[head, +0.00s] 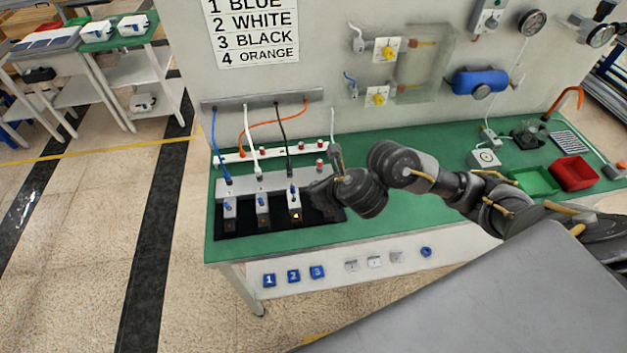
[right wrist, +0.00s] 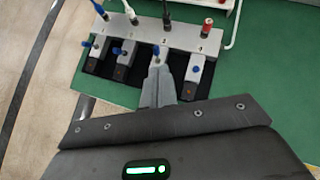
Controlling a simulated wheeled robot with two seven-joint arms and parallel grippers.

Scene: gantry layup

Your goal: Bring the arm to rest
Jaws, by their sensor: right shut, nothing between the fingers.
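My right gripper (head: 320,192) is shut and empty. It hangs over the right end of the row of switch modules on the bench. In the right wrist view its closed fingers (right wrist: 157,84) overlap the third module, with that module's blue lever (right wrist: 163,51) just past the tips; I cannot tell whether they touch. The third module (head: 295,212) shows a small lit yellow light. The first module (head: 229,210) and second module (head: 263,209) stand to its left. The fourth module (right wrist: 195,68) shows in the wrist view but is hidden by my gripper in the head view. My left gripper is not in view.
The green bench (head: 400,222) holds a grey socket block (head: 243,185) with cables behind the modules. A sign (head: 254,30) lists blue, white, black, orange. A red bin (head: 573,173) and green bin (head: 535,180) stand right, beyond my arm. Bare bench lies in front of the arm.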

